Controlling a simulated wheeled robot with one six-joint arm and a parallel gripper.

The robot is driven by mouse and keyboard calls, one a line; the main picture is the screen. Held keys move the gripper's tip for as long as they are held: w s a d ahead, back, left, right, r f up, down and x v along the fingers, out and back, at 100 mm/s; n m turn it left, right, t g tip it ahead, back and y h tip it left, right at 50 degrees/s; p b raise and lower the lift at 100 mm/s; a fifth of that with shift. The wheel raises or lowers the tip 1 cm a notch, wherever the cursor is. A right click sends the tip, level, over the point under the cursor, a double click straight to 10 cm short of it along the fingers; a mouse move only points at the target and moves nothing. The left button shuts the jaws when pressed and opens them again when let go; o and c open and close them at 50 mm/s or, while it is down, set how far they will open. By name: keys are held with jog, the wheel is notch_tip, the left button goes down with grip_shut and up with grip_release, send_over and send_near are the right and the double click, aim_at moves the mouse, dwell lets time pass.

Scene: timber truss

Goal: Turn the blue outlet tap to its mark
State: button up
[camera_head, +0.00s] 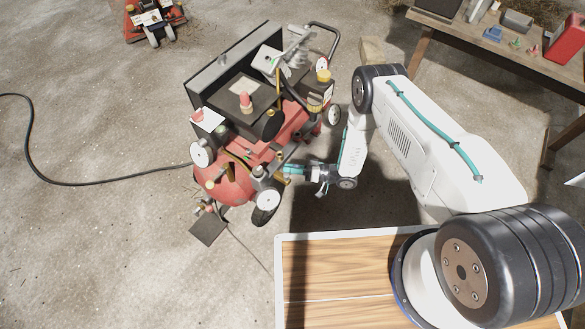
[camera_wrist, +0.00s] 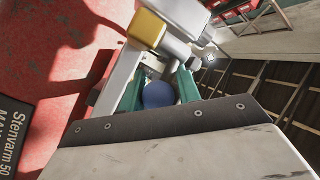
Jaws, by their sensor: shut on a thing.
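The blue outlet tap (camera_wrist: 158,94) shows as a round blue knob between the teal fingers of my gripper (camera_wrist: 160,84) in the wrist view. The fingers are shut on it from both sides. A pale grey fitting with a yellow block (camera_wrist: 147,25) lies just beyond. The tap's mark and any pointer cannot be made out. In the head view my gripper (camera_head: 292,171) reaches the near right side of the red machine (camera_head: 232,182), and the tap is too small or hidden to see there.
The machine's red body with a black label (camera_wrist: 14,135) is close on the left in the wrist view. A black wheel (camera_head: 266,206) stands just below my gripper. A black hose (camera_head: 100,180) runs over the floor. A wooden workbench (camera_head: 440,27) stands at the upper right.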

jog(key=shift+w+a+n+g, duration=0.2)
jog(key=shift+n+g, duration=0.55)
jog(key=shift+g, duration=0.45)
jog(key=shift+w+a+n+g, duration=0.1)
jog(key=shift+a+n+g, duration=0.1)
jog(key=shift+n+g, duration=0.8)
jog(key=shift+m, duration=0.25)
jog(key=o, duration=0.9)
jog(key=shift+f, duration=0.1)
